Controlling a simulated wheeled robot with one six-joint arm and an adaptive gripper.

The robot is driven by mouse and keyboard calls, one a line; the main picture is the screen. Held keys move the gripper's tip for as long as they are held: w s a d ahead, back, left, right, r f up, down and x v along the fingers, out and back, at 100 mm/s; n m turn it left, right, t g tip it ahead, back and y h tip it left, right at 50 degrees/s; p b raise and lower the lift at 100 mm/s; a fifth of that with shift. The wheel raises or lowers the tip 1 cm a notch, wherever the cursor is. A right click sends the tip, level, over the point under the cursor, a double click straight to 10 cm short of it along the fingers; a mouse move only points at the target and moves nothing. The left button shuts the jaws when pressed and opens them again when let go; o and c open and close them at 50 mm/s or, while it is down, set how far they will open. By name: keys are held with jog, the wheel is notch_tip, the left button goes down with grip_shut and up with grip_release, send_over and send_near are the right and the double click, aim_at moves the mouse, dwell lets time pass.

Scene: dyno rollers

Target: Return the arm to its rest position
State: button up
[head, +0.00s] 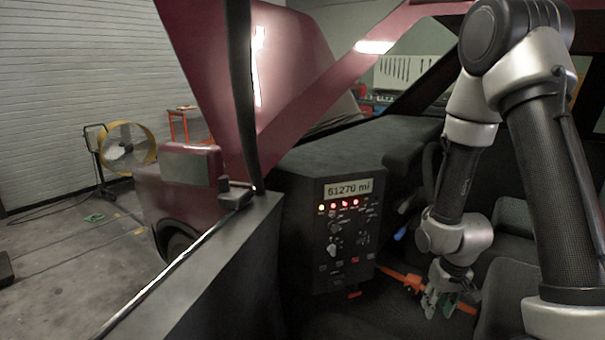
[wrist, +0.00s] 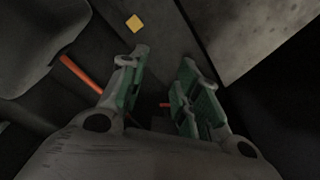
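My arm reaches through the car's opening from the right of the head view and bends down into the footwell. My gripper (head: 445,303) hangs low beside the orange bar (head: 400,280), to the right of the dashboard panel. In the wrist view my gripper (wrist: 160,85) has its two green-padded fingers apart, with nothing held between them. The orange bar (wrist: 80,72) runs to the left of the fingers. I cannot tell whether the gripper touches it in the head view.
The dashboard panel (head: 347,235) shows 61270 mi and several lit red lamps. Dark seats (head: 510,275) flank my arm on the right. The door (head: 200,275) and red car frame (head: 330,90) stand left. A yellow square (wrist: 134,23) lies ahead of the fingers. A fan (head: 127,148) stands outside.

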jog(key=s+r+t, duration=0.1)
jog(key=s+r, duration=0.4)
jog(key=r, duration=0.5)
jog(key=s+d+r+t, duration=0.1)
jog(key=s+r, duration=0.5)
jog(key=r, duration=0.5)
jog(key=s+r, duration=0.5)
jog(key=r, duration=0.6)
jog(key=shift+s+d+t, duration=0.3)
jog(key=shift+d+t, duration=0.1)
